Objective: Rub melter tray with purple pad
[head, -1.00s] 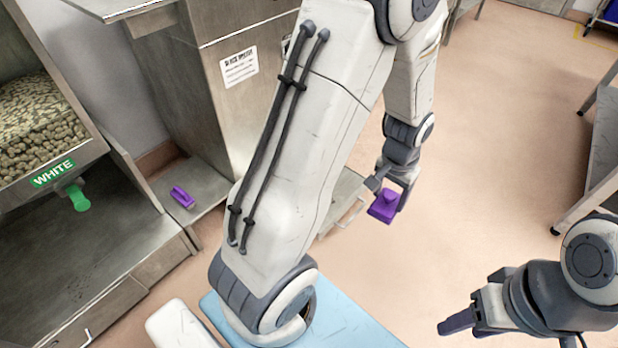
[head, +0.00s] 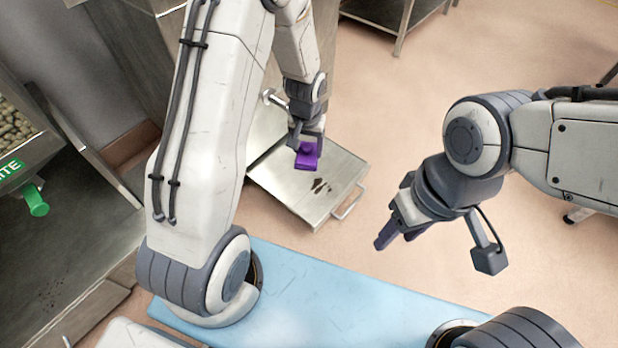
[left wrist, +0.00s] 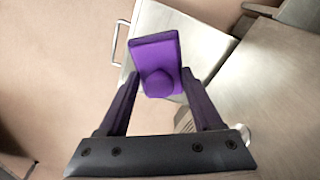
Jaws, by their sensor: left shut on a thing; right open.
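My left gripper (head: 307,142) is shut on the purple pad (head: 306,158), gripping it by its knob. The pad also shows between the fingers in the left wrist view (left wrist: 160,55). In the head view the pad appears over the upper left part of the melter tray (head: 290,196), a grey metal tray with a handle and dark brown smears (head: 321,186). I cannot tell whether the pad touches the tray. In the left wrist view part of the tray (left wrist: 150,20) lies beyond the pad.
A metal hopper with a green tap (head: 36,203) stands at the left. A steel cabinet (head: 125,60) is behind my left arm. A metal rack (head: 400,20) stands at the back. The floor right of the tray is clear.

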